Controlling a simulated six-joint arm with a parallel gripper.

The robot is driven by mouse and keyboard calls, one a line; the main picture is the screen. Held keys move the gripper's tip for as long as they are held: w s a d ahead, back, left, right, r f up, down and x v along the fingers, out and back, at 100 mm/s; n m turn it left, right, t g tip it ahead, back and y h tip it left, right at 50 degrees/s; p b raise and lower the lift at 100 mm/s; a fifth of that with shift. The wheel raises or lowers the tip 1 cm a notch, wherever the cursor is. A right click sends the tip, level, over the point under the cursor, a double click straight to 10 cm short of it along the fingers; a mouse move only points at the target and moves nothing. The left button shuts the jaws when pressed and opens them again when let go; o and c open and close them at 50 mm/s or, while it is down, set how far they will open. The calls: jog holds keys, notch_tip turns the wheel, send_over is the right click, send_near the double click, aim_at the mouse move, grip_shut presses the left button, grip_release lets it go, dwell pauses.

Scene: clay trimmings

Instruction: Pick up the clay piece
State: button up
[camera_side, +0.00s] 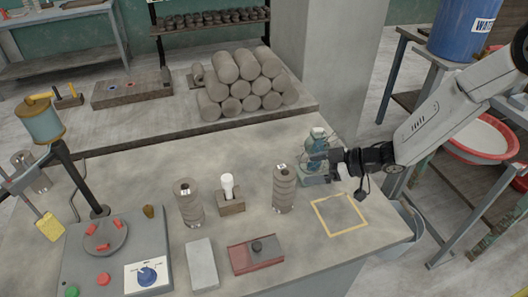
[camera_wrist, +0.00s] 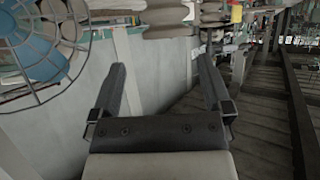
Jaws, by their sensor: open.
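Several small red pieces (camera_side: 103,222) that look like clay lie on a round grey disc (camera_side: 82,240) on the device at the left in the side view. A small brown lump (camera_side: 149,211) sits at the device's upper right corner. I cannot tell which of these is the clay piece. My gripper (camera_side: 340,165) is at the right of the table, beside a bluish fan-like object (camera_side: 315,155), far from the red pieces. In the wrist view my gripper (camera_wrist: 163,88) has its two fingers wide apart with nothing between them. No red pieces show in that view.
Two ribbed stacks (camera_side: 188,203) (camera_side: 283,188) stand mid-table with a white-topped block (camera_side: 229,195) between them. A yellow square outline (camera_side: 340,214) marks clear tabletop at right.

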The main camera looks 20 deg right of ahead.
aim_at(280, 173)
jog(key=shift+s+a+f, duration=0.1)
jog(key=shift+a+f, duration=0.05)
jog(key=shift+a, duration=0.1)
jog(key=shift+x, duration=3.9)
jog(key=shift+a, duration=0.1)
grip_shut()
jog(key=shift+r, duration=0.25)
